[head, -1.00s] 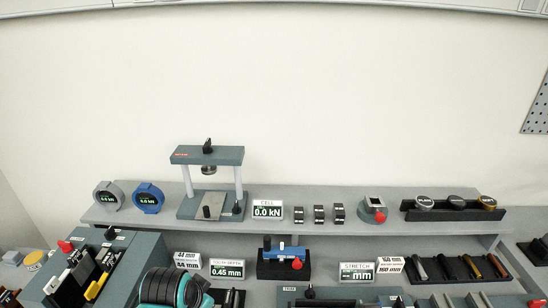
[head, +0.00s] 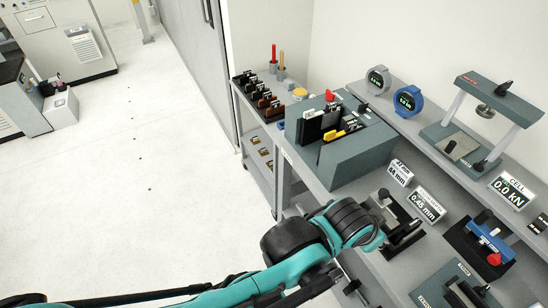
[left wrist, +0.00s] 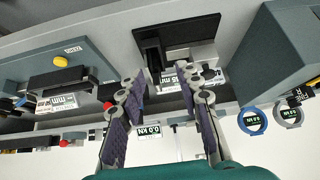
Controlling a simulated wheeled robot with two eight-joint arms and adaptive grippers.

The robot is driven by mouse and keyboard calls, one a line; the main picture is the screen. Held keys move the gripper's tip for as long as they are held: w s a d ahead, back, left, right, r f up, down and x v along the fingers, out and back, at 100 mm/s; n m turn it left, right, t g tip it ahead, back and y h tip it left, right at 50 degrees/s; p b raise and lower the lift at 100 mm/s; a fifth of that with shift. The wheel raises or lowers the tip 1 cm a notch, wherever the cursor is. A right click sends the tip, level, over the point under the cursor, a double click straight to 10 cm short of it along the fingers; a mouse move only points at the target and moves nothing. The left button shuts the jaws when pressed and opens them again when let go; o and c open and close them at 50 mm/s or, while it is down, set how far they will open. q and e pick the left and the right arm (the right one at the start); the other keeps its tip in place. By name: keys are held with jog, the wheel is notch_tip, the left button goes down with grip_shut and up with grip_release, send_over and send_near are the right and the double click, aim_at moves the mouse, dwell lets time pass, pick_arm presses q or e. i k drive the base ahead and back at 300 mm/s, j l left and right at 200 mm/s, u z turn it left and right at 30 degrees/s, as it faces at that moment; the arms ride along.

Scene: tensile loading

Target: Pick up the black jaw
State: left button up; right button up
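Several dark, upright jaw-like pieces stand in a row on a small cart; the black ones (head: 248,79) are at its back end, with reddish-brown ones (head: 270,106) nearer. I cannot tell for sure which is the task's black jaw. My left gripper (left wrist: 163,88) shows in the left wrist view with its two fingers spread and nothing between them. It hangs over the bench by a grey and black fixture (left wrist: 152,50), away from the cart. In the head view my left arm reaches in from the lower left, but its fingers cannot be made out. My right gripper is not in view.
The grey cart (head: 250,128) stands left of the bench. A grey-green box (head: 352,152) with slotted parts and a red knob lies between cart and shelf. A tooth-depth sign (head: 425,204) and blue fixture (head: 488,236) stand nearby.

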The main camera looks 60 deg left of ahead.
aim_at(414, 224)
jog(key=k+u, duration=0.1)
jog(key=u, duration=0.3)
jog(key=k+l+u, duration=0.1)
jog(key=u, duration=0.35)
jog(key=k+u, duration=0.15)
jog(key=u, duration=0.95)
jog(key=z, duration=1.35)
jog(key=i+j+z, duration=0.15)
jog(key=j, duration=0.15)
jog(key=i+j+z, duration=0.15)
jog(key=j, duration=0.2)
jog(key=i+j+z, duration=0.15)
jog(key=j, duration=0.2)
jog(key=i+j+z, duration=0.15)
jog(key=j, duration=0.2)
jog(key=j+z, duration=0.15)
jog(key=j, duration=0.2)
jog(key=i, duration=0.05)
